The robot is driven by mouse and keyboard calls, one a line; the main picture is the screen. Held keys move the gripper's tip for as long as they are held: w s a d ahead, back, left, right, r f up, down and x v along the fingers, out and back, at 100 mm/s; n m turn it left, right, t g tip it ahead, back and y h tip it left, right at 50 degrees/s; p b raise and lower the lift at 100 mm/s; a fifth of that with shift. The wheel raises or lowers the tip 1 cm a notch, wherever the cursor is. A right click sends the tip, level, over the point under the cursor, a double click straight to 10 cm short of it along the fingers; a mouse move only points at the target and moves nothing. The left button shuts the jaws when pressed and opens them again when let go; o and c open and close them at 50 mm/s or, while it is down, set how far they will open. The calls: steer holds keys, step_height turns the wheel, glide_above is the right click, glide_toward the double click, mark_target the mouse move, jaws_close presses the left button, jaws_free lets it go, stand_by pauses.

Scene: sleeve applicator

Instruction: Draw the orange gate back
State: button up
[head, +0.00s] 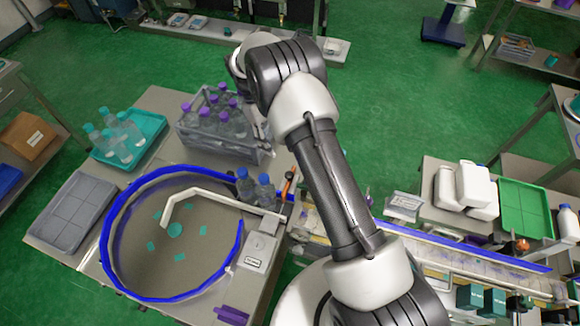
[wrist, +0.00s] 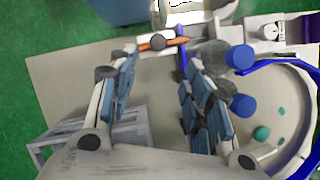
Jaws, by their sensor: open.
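The orange gate (head: 287,185) is a thin bar at the right of the round table, beside the mouth of the conveyor, in the head view. In the wrist view the gate (wrist: 174,41) is a short orange bar with a dark round knob, just beyond my fingertips. My gripper (wrist: 160,62) is open and empty, its blue-padded fingers spread to either side of the gate's line. I cannot see contact with the gate.
Two blue-capped bottles (head: 264,190) stand left of the gate, close to my right finger in the wrist view. A blue-railed round table (head: 190,265) lies left. A crate of purple-capped bottles (head: 187,128) stands behind. The conveyor (head: 450,262) runs right.

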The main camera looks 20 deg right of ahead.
glide_toward(289, 182)
steer(key=x, duration=0.2)
steer(key=d+x, duration=0.1)
steer(key=x, duration=0.2)
steer(key=shift+c, duration=0.2)
steer(key=shift+r, duration=0.1)
jaws_close()
stand_by(0.4)
